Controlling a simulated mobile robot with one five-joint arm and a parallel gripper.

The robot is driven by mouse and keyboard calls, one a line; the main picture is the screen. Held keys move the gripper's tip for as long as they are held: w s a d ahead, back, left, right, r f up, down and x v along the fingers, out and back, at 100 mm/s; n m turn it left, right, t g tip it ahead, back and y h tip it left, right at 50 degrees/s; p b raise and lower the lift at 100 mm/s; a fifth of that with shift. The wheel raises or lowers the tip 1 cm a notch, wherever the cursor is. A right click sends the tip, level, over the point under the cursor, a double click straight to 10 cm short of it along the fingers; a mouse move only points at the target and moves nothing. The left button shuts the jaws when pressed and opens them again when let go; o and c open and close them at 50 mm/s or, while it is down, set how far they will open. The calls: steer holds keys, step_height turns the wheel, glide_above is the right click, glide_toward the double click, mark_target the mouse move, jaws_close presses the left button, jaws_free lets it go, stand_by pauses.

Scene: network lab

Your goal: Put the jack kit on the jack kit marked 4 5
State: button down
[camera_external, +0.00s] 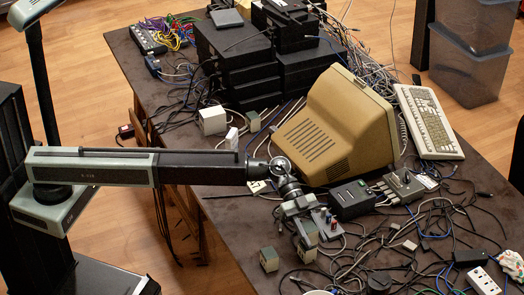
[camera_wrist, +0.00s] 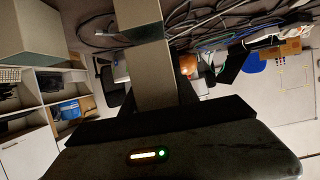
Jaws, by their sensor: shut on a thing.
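My gripper (camera_external: 303,222) is at the end of the arm, low over the near half of the table, in front of the beige monitor. It is shut on a small grey-green box (camera_external: 307,233), which I take to be a jack kit. A similar block (camera_external: 307,254) shows directly below it; I cannot tell if the two touch. Another small grey-green box (camera_external: 269,259) stands on the table to the left, apart from the gripper. No 4 5 marking is readable on any box.
The beige monitor (camera_external: 335,125) stands just behind the gripper, with a dark power box (camera_external: 351,200) to its right. Tangled cables cover the table's right side. A white box (camera_external: 212,120) and a grey-green box (camera_external: 253,121) stand farther back. The table's left front edge is fairly clear.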

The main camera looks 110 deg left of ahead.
mark_target(305, 222)
steer(key=shift+f, duration=0.8)
steer(key=shift+r, duration=0.25)
steer(key=shift+f, duration=0.25)
steer(key=c, duration=0.9)
jaws_free()
steer(key=shift+r, duration=0.1)
steer(key=shift+r, duration=0.1)
steer(key=shift+s+a+r+p, duration=0.2)
steer(key=shift+r+p, duration=0.05)
steer(key=shift+p, duration=0.1)
steer(key=p+v, duration=0.4)
steer(key=v, duration=0.6)
steer(key=shift+s+a+r, duration=0.15)
steer(key=shift+s, duration=0.05)
steer(key=shift+s+a, duration=0.25)
steer(key=shift+a, duration=0.05)
